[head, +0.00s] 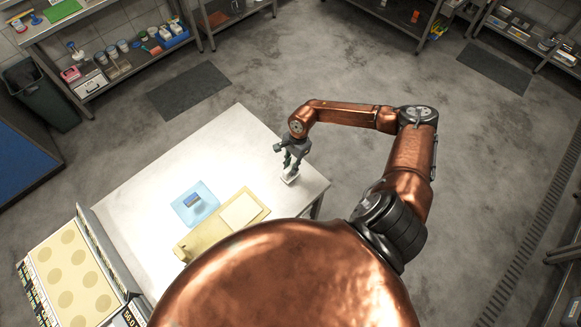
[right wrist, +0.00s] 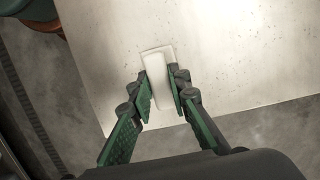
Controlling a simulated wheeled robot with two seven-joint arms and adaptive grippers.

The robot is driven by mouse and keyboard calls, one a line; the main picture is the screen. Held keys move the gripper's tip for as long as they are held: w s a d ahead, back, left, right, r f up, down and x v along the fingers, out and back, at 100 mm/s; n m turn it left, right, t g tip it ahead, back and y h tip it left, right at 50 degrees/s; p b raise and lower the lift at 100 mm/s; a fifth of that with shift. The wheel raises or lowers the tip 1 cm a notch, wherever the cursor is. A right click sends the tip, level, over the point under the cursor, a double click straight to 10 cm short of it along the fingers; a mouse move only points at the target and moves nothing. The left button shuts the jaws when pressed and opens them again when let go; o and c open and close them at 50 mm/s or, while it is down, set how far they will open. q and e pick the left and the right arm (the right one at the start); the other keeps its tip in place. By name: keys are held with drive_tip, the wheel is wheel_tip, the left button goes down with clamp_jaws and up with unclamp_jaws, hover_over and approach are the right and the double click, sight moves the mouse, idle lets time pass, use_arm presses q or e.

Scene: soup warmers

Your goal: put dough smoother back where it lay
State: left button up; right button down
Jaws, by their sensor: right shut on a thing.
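The dough smoother (right wrist: 156,72) is a pale, long block between the green fingers of my right gripper (right wrist: 160,98) in the right wrist view. The gripper is shut on it. In the head view the smoother (head: 290,178) shows small and white under my right gripper (head: 289,163), at the right corner of the white table (head: 235,130). I cannot tell whether it touches the table top. My left gripper is not in view.
A light blue mat (head: 182,212) with a small blue and grey object (head: 192,200) lies on the table. Near it is a yellow board (head: 198,239) with a pale sheet (head: 240,210). The table's far part is clear.

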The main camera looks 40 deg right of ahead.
drive_tip(key=shift+f, duration=0.25)
drive_tip(key=c, duration=1.7)
unclamp_jaws()
drive_tip(key=shift+c, duration=0.2)
drive_tip(key=shift+r, duration=0.1)
drive_tip(key=v, duration=1.1)
drive_tip(key=shift+r, duration=0.4)
